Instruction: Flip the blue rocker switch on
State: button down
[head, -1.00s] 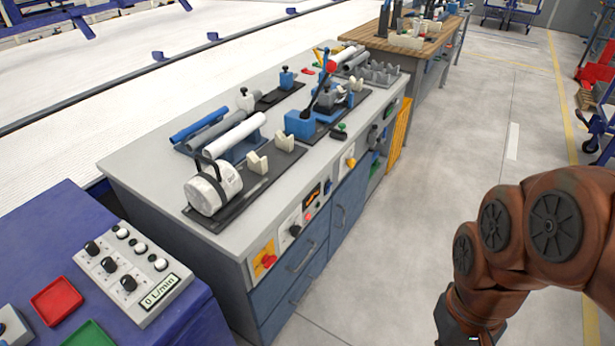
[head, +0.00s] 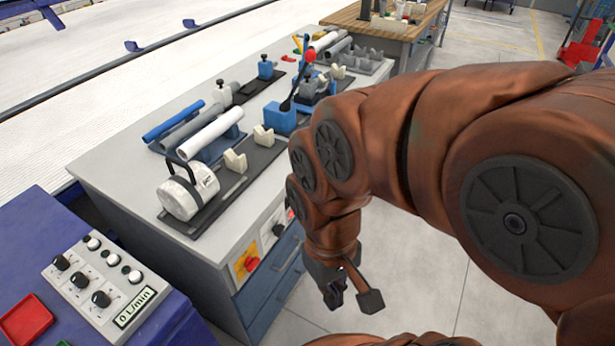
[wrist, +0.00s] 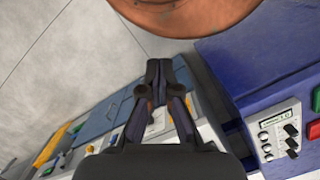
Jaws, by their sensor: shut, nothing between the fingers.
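I cannot make out a blue rocker switch in either current view. My gripper (head: 335,296) hangs beside the front of the grey workbench (head: 110,170), to the right of its front panels, apart from them. In the wrist view my gripper (wrist: 155,72) has its fingers together with nothing between them. A red and yellow rotary switch (head: 248,262) and a black knob (head: 278,229) sit on the bench front. My arm hides the panels farther right.
A blue cabinet (head: 60,225) at the left carries a control box (head: 105,282) with black knobs and a flow display; the box also shows in the wrist view (wrist: 278,140). Floor (head: 425,285) is clear at the right.

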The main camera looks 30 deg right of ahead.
jog(key=w+a+f+m+t+y+b, duration=0.1)
jog(key=w+a+m+y+b, duration=0.15)
jog(key=w, duration=0.45)
jog(key=w+a+f+m+y+b, duration=0.2)
jog(key=w+m, duration=0.1)
jog(key=w, duration=0.5)
jog(key=w+d+f+m+t+y+b, duration=0.1)
jog(key=w+d+f+m+y+b, duration=0.2)
jog(key=w, duration=0.4)
jog(key=w+d+m+t+b, duration=0.1)
jog(key=w+d+m+t, duration=0.15)
jog(key=w+m, duration=0.35)
jog(key=w+d+f+m+t+b, duration=0.1)
jog(key=w+d+f+m+t, duration=0.15)
jog(key=w+d, duration=0.35)
jog(key=w+d+f+m+t+b, duration=0.1)
jog(key=w+d+f+m+b, duration=0.2)
jog(key=d, duration=0.5)
jog(key=d+f+m+t+h, duration=0.1)
jog(key=d+f+m, duration=0.4)
jog(key=d, duration=0.4)
jog(key=d+f+m+t+b, duration=0.1)
jog(key=d+f+m+t, duration=0.1)
jog(key=d+f+m, duration=0.2)
jog(key=d+f, duration=0.3)
jog(key=d, duration=0.3)
jog(key=shift+w+d+f+m+h, duration=0.2)
jog(key=shift+d+f+m+h, duration=0.1)
jog(key=shift+m+h, duration=0.1)
jog(key=shift+a, duration=0.1)
